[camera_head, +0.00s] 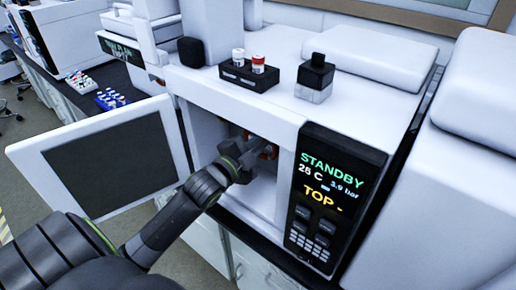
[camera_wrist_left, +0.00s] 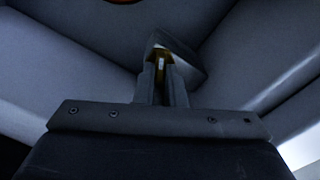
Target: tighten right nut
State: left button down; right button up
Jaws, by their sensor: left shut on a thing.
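My left gripper (camera_head: 259,153) reaches into the open front compartment of the white instrument. In the left wrist view, its two fingers (camera_wrist_left: 163,78) are shut on a small brass-coloured piece, which looks like the right nut (camera_wrist_left: 161,58). Most of this piece is hidden by the fingers and a dark grey block around it. An orange part (camera_head: 271,152) shows beside the gripper inside the compartment, partly covered. An orange edge (camera_wrist_left: 125,1) also shows at the top of the left wrist view. My right gripper is not in view.
The compartment's door (camera_head: 106,152) stands open to the left, close to my left arm. A panel (camera_head: 333,197) right of the opening reads STANDBY. The compartment walls are close around the gripper.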

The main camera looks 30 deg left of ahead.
pick_arm(q)
jog(key=m+b, duration=0.1)
jog(key=m, duration=0.1)
jog(key=m+b, duration=0.1)
jog(key=m, duration=0.2)
jog(key=shift+f+m+b, duration=0.2)
jog(key=shift+m+b, duration=0.1)
jog(key=shift+b, duration=0.1)
dwell(0.4)
jog(key=c, duration=1.5)
grip_release()
jog(key=shift+s, duration=0.15)
jog(key=s+a+p, duration=0.1)
jog(key=s, duration=1.6)
jog(key=shift+a, duration=0.15)
